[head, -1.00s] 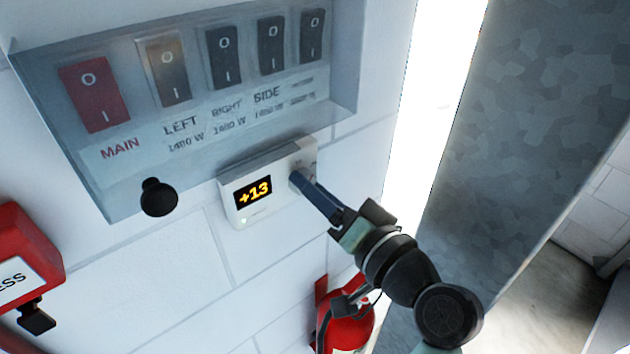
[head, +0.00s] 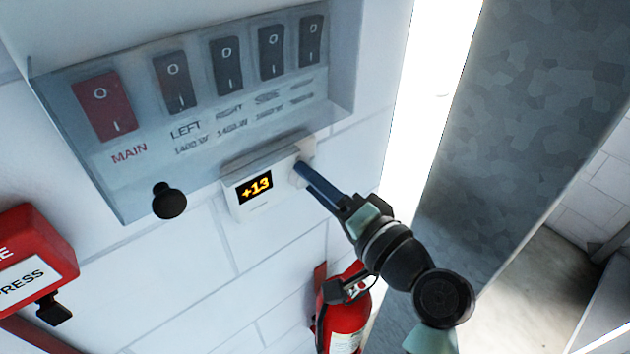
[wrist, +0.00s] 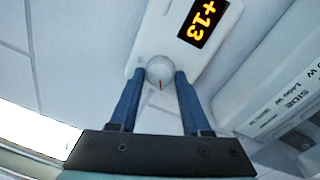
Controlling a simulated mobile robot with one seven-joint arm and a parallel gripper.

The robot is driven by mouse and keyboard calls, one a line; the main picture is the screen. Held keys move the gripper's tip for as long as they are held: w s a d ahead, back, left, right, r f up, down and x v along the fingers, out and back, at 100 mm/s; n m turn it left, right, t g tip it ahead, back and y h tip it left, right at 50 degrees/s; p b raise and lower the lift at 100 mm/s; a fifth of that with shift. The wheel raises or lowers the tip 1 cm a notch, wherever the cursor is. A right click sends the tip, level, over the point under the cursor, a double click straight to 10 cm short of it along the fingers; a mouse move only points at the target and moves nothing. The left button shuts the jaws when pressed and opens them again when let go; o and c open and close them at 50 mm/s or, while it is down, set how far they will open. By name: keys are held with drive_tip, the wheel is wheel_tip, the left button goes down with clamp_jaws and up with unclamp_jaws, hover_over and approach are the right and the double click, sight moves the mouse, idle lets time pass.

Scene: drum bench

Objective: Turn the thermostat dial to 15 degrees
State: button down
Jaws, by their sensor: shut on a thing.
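The thermostat (head: 241,208) is a white box on the wall below the switch panel. Its display (head: 255,189) reads +13 in orange, and the same reading shows in the wrist view (wrist: 202,22).
A clear-covered panel of switches (head: 225,65) with a black knob (head: 169,201) is just above the thermostat. A red box (head: 35,255) is at left. A red fire extinguisher (head: 343,318) stands below my arm. A grey metal column (head: 530,110) is at right.

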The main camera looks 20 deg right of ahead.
drive_tip(key=shift+c, duration=1.8)
unclamp_jaws()
drive_tip(key=shift+s, duration=0.1)
drive_tip(key=b+v, duration=0.4)
drive_tip(key=v, duration=0.8)
drive_tip(key=shift+s+d+b, duration=0.2)
drive_tip(key=shift+s+b, duration=0.15)
drive_tip(key=shift+b, duration=0.05)
drive_tip(key=shift+r, duration=0.1)
